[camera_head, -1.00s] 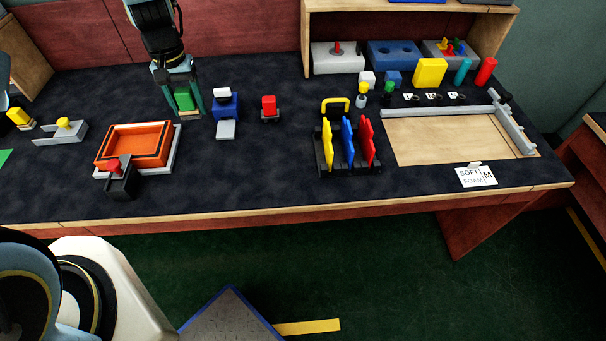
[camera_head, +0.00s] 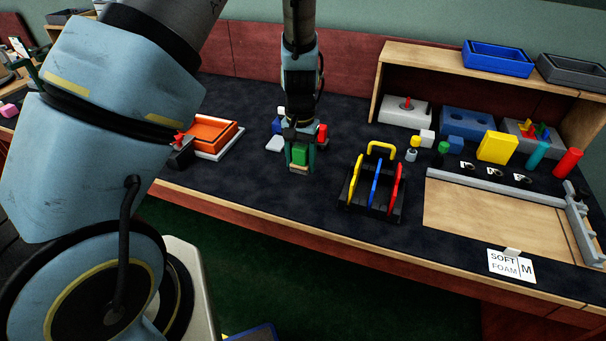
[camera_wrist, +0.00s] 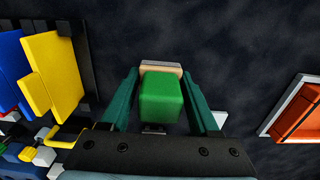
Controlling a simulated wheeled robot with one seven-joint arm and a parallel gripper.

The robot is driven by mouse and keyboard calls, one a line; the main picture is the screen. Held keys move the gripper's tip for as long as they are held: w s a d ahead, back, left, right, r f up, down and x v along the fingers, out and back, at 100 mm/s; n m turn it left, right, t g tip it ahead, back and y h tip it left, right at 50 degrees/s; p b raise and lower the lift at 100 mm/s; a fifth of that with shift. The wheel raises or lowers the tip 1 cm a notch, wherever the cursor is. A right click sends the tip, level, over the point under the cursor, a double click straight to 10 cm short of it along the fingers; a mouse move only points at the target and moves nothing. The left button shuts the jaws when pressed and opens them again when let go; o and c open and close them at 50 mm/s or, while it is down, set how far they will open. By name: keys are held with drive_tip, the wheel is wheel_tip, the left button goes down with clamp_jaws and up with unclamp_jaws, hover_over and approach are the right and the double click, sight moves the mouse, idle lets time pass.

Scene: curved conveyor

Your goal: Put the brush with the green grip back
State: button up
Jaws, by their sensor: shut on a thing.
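The brush with the green grip (camera_head: 300,154) is held between the two teal fingers of my gripper (camera_head: 300,160) in the head view. A pale strip shows at its lower end. In the wrist view the green grip (camera_wrist: 161,97) sits between the fingers of my gripper (camera_wrist: 163,100), with the pale strip beyond it. My gripper is shut on it above the dark bench top, left of the black rack (camera_head: 374,206) with yellow, blue and red upright pieces. I cannot tell how high the brush is above the surface.
Behind my gripper stand a blue block (camera_head: 277,126) and a red block (camera_head: 322,131). An orange tray (camera_head: 212,131) is to the left. A wooden board (camera_head: 490,215) with a grey rail lies to the right. Dark bench top is clear between my gripper and the rack.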

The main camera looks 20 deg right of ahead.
sight(301, 183)
drive_tip(key=shift+f+p, duration=0.4)
drive_tip(key=shift+f, duration=1.9)
drive_tip(key=shift+f, duration=0.2)
drive_tip(key=o, duration=1.5)
drive_tip(key=shift+c, duration=0.2)
drive_tip(key=shift+r, duration=0.1)
